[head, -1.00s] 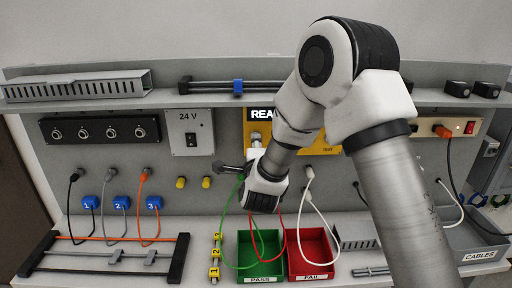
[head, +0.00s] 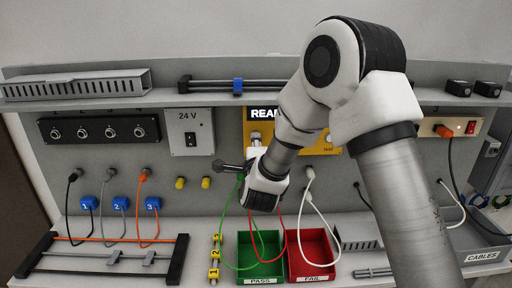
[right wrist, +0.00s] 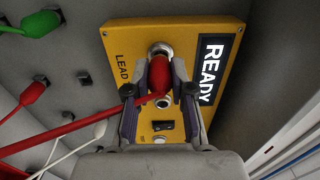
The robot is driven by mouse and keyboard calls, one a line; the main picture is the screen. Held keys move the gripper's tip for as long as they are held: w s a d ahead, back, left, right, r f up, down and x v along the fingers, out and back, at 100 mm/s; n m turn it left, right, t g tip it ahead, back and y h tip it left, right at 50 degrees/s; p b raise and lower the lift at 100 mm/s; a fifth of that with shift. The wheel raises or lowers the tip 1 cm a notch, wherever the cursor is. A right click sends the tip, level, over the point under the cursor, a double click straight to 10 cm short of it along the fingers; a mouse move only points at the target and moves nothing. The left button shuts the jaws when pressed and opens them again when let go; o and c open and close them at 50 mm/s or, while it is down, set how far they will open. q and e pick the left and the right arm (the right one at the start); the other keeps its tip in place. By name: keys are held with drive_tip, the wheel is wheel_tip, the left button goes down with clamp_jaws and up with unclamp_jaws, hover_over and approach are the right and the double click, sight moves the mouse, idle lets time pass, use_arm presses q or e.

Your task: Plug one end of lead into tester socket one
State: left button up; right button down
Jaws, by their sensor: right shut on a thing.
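The yellow tester (head: 293,146) is on the back panel, partly hidden by my right arm. Its READY display and sockets show in the right wrist view (right wrist: 136,70). My right gripper (right wrist: 159,80) is shut on a red plug (right wrist: 159,78) of the red lead (right wrist: 85,132). The plug's front is at the upper silver-ringed socket (right wrist: 160,49); I cannot tell how deep it sits. A second socket (right wrist: 162,102) lies below it, apparently empty. Another red plug (right wrist: 33,92) is on the panel. My left gripper is not in view.
A green plug (right wrist: 41,23) sits on the panel beside the tester. A white lead (head: 322,213) hangs to the right of my wrist. Below are the green PASS bin (head: 258,276) and the red FAIL bin (head: 313,273). Cables droop over both bins.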

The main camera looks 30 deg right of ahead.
drive_tip(key=shift+w+d, duration=0.25)
drive_tip(key=shift+w, duration=0.15)
idle(0.5)
drive_tip(key=c, duration=0.9)
unclamp_jaws()
drive_tip(key=v, duration=1.2)
